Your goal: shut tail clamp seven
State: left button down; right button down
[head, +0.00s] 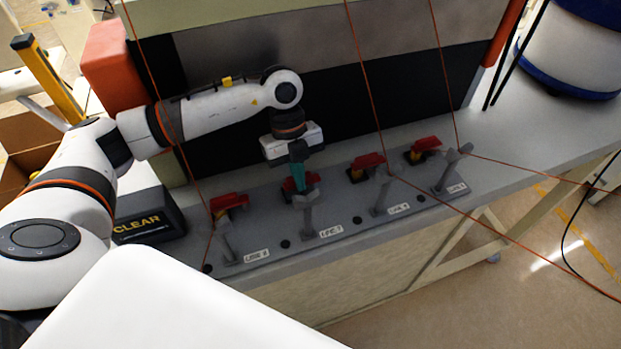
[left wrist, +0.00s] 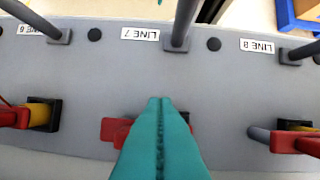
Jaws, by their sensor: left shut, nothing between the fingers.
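The tail clamp at line 7 (head: 312,179) is a red clamp on the grey plate, behind the post with the LINE 7 label (head: 331,231). In the left wrist view its red part (left wrist: 116,130) shows on both sides of my teal fingers, which hide its middle. My left gripper (head: 299,183) is shut and empty, pointing down over the clamp; I cannot tell whether it touches it. The shut fingertips show in the left wrist view (left wrist: 160,101). Whether the clamp is open or shut is hidden. My right gripper is not in view.
Similar red clamps stand at line 8 (head: 230,202), line 6 (head: 367,161) and line 5 (head: 426,145). Grey posts (head: 381,192) rise along the plate's front. A dark CLEAR box (head: 148,218) sits at the left. Thin orange cords cross the view. A dark panel (head: 340,105) stands behind.

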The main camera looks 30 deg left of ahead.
pick_arm(q)
jog(key=shift+a, duration=0.15)
dwell(0.5)
jog(key=p+v, duration=0.4)
jog(key=v, duration=0.3)
jog(key=shift+r+p, duration=0.3)
jog(key=shift+p, duration=0.05)
jog(key=shift+f, duration=0.1)
